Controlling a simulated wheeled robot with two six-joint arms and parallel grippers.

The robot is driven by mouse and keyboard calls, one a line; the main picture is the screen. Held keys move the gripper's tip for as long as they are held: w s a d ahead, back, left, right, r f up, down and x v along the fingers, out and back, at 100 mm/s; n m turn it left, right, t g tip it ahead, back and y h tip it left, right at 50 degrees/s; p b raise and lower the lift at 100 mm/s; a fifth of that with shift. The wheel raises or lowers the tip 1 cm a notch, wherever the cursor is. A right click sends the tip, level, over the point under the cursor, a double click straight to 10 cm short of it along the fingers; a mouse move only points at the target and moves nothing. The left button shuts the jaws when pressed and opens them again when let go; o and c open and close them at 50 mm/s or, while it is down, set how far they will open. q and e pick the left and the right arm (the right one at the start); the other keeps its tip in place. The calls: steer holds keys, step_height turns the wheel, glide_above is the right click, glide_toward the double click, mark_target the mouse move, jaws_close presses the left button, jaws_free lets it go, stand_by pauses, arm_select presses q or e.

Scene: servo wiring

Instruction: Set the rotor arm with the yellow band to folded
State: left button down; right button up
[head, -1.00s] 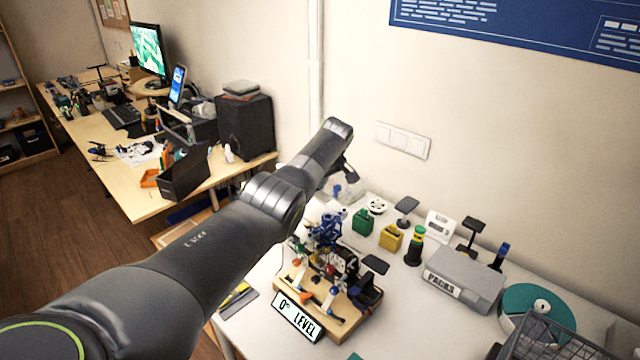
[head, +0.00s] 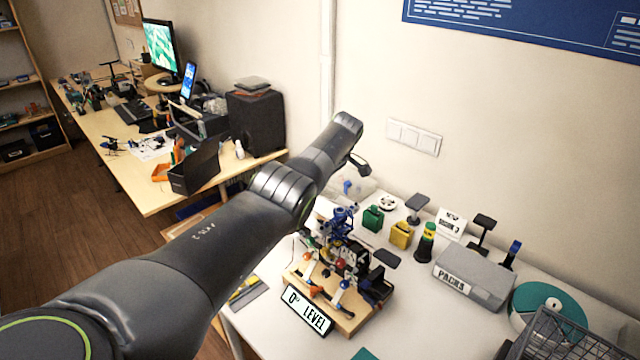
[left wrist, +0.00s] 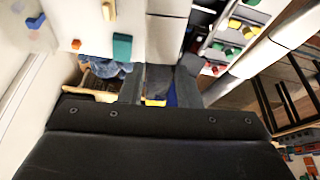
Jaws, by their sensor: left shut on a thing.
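Most of that thing is hidden behind the gripper body. The device on a wooden base (head: 345,318), with the sign "0° LEVEL" (head: 306,311), stands on the white table; I cannot make out a yellow band there. My right gripper is in neither view.
A wall stands behind the table.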

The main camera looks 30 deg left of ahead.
arm_select(q)
steer(key=c, duration=1)
jaws_free()
steer(key=shift+c, duration=0.2)
steer(key=shift+d+r, duration=0.2)
steer(key=shift+r, duration=0.25)
steer(key=b+v, duration=0.3)
steer(key=v, duration=1.3)
steer(key=shift+r, duration=0.2)
steer(key=shift+s, duration=0.1)
